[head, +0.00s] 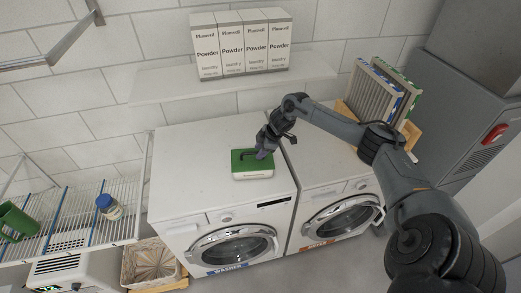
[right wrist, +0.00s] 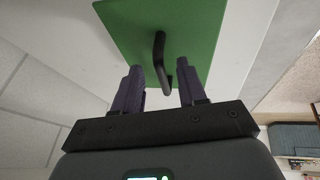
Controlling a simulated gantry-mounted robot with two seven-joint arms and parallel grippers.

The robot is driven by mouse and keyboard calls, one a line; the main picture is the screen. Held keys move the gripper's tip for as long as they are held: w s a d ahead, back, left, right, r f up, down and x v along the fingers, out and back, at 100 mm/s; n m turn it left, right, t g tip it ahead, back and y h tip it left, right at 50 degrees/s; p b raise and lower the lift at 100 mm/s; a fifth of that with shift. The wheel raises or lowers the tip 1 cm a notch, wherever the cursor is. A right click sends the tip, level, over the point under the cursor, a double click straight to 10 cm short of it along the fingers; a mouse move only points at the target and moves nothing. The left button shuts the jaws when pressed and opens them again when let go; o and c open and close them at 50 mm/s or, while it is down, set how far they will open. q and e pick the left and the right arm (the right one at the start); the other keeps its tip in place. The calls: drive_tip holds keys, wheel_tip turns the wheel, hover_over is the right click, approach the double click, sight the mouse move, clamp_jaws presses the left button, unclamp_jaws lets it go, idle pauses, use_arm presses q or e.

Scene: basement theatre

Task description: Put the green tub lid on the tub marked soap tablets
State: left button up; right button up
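The green lid (head: 247,161) with a dark bar handle lies flat on top of a low pale tub (head: 253,176) on the washer. The writing on the tub's front is too small to read. In the right wrist view the lid (right wrist: 190,28) fills the top middle, and its black handle (right wrist: 159,50) reaches towards the space between the fingers. My right gripper (head: 263,153) is over the lid's right part. In the wrist view its two purple-grey fingers (right wrist: 161,86) are apart, with no grip on the handle visible. My left gripper is not in view.
White powder boxes (head: 242,48) stand on a shelf (head: 150,91) behind the washer (head: 180,150). A second machine (head: 335,165) adjoins it, with framed filters (head: 372,93) behind. A wire rack (head: 75,222) at left holds a jar (head: 108,206) and a green container (head: 14,221). The washer's left top is clear.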

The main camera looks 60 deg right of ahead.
drive_tip(key=shift+s+d+r, duration=0.1)
drive_tip(key=shift+s+r, duration=0.2)
drive_tip(key=shift+r, duration=0.25)
drive_tip(key=b+v, duration=0.3)
drive_tip(key=v, duration=0.6)
drive_tip(key=shift+r, duration=0.3)
